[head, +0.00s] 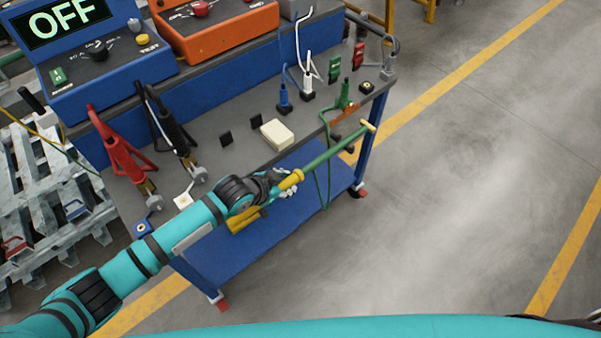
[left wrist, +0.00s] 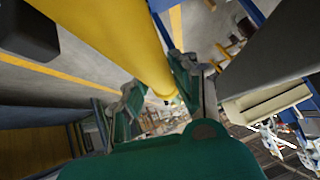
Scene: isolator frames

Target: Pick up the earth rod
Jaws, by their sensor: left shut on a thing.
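The earth rod (head: 328,158) is a green rod with yellow grip sections and a brass-coloured tip at its upper right end. My left gripper (head: 284,187) is shut on its yellow part and holds it in front of the cart's near side. A green cable hangs from near the rod's far end. In the left wrist view the yellow shaft of the earth rod (left wrist: 120,40) passes between the fingers of my left gripper (left wrist: 160,85). The gripped spot is partly hidden by the fingers. My right gripper is not in view.
The blue cart (head: 270,228) has a grey top with red and black clamps (head: 124,152), a cream block (head: 277,134) and several connectors. A blue box with an OFF display (head: 62,22) and an orange box (head: 215,30) stand behind. Open grey floor (head: 480,200) lies right.

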